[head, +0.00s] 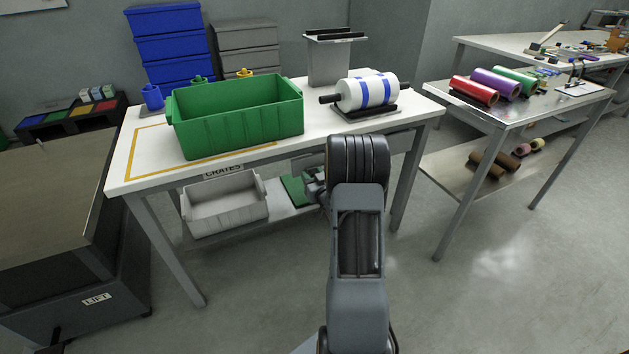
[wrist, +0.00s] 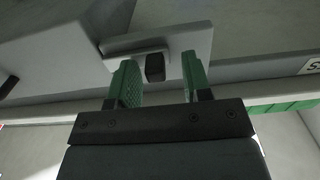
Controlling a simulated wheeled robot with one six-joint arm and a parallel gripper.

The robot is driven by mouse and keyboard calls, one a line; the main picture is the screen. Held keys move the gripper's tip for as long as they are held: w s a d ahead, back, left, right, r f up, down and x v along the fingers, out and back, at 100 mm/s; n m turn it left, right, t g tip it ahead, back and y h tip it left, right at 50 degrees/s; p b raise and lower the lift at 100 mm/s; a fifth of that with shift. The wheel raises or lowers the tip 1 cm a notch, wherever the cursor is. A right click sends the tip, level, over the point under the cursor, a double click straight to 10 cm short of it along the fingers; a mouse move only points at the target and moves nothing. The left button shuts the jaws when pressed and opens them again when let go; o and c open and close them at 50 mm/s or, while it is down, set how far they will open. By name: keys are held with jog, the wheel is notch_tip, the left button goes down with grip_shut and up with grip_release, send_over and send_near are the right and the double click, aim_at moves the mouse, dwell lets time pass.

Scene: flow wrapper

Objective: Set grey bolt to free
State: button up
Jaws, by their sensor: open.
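In the wrist view, a pale plate with a grey bar across it is fixed to a grey surface. A dark block-like knob (wrist: 155,68) stands out from the bar; I take bar and knob to be the grey bolt (wrist: 135,43). My gripper (wrist: 157,62) is open, its green-padded fingers on either side of the knob with gaps showing. I cannot tell how deep the fingers reach around it. In the head view my gripper (head: 315,184) is below the table's front edge, partly hidden by my arm, and the bolt cannot be made out.
A white table (head: 140,165) carries a green crate (head: 235,128) and a white roll with blue bands (head: 365,93). A grey crate (head: 225,207) stands on the shelf below. A side table (head: 510,115) with coloured rolls is at right. The floor between is clear.

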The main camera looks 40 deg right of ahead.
jog(key=p+v, duration=0.1)
jog(key=v, duration=1.2)
jog(key=shift+s+p, duration=0.35)
jog(key=shift+p, duration=0.05)
jog(key=shift+a, duration=0.15)
jog(key=w+a+r+n+g+p, duration=0.1)
jog(key=w+a+r+g+p, duration=0.2)
jog(key=r+p, duration=0.55)
jog(key=w+a+r+g+p, duration=0.1)
jog(key=a+r+g+p, duration=0.4)
jog(key=r, duration=0.7)
jog(key=s+a+r+n+g+y+p, duration=0.1)
jog(key=s+a+r+g+y+p, duration=0.2)
jog(key=s+a+r+p, duration=1)
jog(key=s+a+r+g, duration=0.1)
jog(key=a+r+g, duration=0.2)
jog(key=r, duration=0.2)
jog(key=shift+a+r+y+p, duration=0.2)
jog(key=shift+a+y+p, duration=0.1)
jog(key=shift+y+p, duration=0.1)
